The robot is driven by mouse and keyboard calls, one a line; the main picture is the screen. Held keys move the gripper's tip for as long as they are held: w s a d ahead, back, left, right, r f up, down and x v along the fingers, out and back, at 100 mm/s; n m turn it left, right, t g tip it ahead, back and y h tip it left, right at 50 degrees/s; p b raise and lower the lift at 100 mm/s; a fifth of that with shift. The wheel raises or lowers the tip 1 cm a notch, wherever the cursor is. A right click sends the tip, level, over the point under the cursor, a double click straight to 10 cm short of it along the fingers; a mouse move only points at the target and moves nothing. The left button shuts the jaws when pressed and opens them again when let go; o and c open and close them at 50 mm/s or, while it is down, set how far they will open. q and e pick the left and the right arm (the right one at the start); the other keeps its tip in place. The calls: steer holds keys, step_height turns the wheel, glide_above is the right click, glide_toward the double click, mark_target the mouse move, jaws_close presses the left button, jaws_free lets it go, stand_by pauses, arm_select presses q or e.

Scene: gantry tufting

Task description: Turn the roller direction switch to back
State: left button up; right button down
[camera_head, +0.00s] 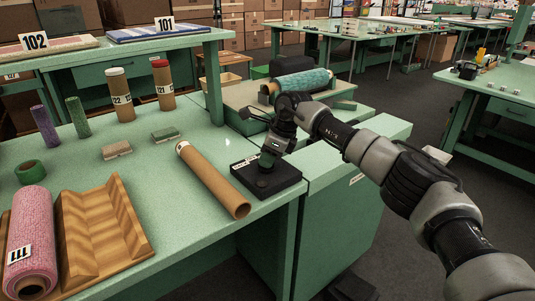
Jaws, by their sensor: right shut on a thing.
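The roller direction switch sits on a black control box (284,184) at the right end of the green table. The box has a small white label on its top. My right gripper (267,161) points down over the box and is shut on the switch's knob. The gripper hides most of the knob, so I cannot tell which way it points. A teal roll (302,81) lies on the roller unit (240,95) behind the box. My left gripper is not in view.
A cardboard tube (212,179) lies left of the box. A wooden cradle (108,240) and pink roll (31,235) are at front left. Tubes 22 (121,100) and 21 (164,88) stand at the back. A green cabinet (345,205) adjoins the table.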

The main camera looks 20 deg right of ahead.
steer(key=shift+n, duration=0.5)
steer(key=c, duration=1.1)
jaws_free()
steer(key=shift+c, duration=0.2)
steer(key=v, duration=1.1)
steer(key=shift+w, duration=0.2)
steer(key=shift+f, duration=0.1)
